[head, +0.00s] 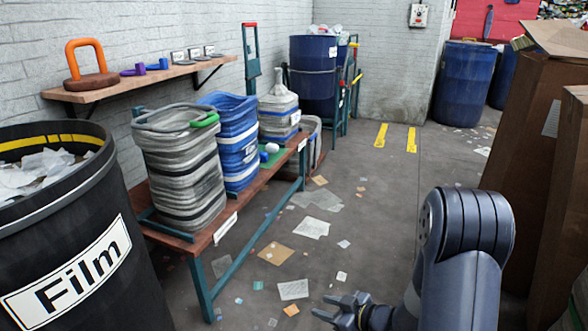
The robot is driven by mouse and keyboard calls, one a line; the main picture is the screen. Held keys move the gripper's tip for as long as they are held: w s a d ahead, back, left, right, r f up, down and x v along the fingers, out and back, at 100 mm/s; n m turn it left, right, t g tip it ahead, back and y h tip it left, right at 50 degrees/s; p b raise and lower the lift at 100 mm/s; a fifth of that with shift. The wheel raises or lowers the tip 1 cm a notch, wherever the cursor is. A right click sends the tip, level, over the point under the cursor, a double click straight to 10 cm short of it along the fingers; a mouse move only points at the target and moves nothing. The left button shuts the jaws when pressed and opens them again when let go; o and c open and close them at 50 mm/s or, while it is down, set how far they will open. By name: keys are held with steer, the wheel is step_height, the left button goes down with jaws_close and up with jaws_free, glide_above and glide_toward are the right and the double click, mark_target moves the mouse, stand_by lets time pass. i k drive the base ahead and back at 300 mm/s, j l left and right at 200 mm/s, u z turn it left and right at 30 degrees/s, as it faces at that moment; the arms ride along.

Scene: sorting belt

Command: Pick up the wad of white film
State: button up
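My gripper (322,306) is low at the bottom centre of the head view, over the grey floor. Its fingers look spread apart, with nothing seen between them. Crumpled white film (36,172) lies in the top of a black barrel (100,215) labelled "Film" at the left edge. The barrel is far to the left of my gripper. I cannot pick out one separate wad with certainty. The pale scraps on the floor, such as one white sheet (293,290) beside my gripper, look flat.
A bench (222,222) with striped bins, one grey (180,175) and one blue (236,145), stands left of centre. A wall shelf (150,78) hangs above. Cardboard boxes (520,150) crowd the right. Blue drums (463,85) stand at the back. The middle floor holds only flat scraps.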

mark_target(271, 148)
steer(key=i, duration=1.8)
steer(key=i+u, duration=0.15)
steer(key=i, duration=0.3)
steer(key=i+l+u, duration=0.15)
steer(key=i, duration=0.3)
steer(key=i+l+u, duration=0.15)
steer(key=i, duration=0.3)
steer(key=i+l+u, duration=0.1)
steer(key=i, duration=0.35)
steer(key=l, duration=0.1)
